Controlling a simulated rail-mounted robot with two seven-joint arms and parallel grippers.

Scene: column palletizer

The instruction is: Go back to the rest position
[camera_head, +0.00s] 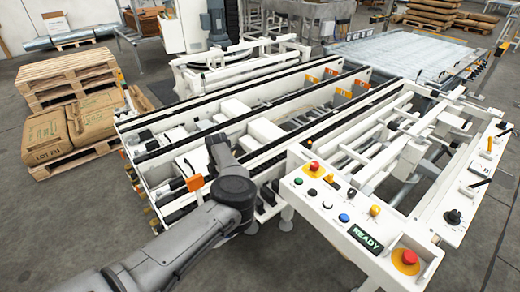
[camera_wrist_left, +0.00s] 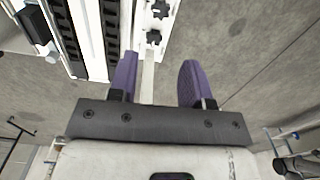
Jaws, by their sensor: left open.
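My left gripper (camera_wrist_left: 160,68) shows in the left wrist view with its two purple fingers spread apart. Nothing is between the fingers but a view of the floor and a white frame part behind them. In the head view my left arm comes in from the bottom left and bends at a dark elbow near the front edge of the conveyor (camera_head: 270,131). Its gripper cannot be made out there. My right gripper is in neither view.
A control panel (camera_head: 335,215) with buttons, red stop knobs and a READY display (camera_head: 366,238) stands right of my arm. Brown sacks (camera_head: 95,117) and wooden pallets (camera_head: 66,77) stand at left. Grey floor (camera_head: 40,220) is clear at the lower left.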

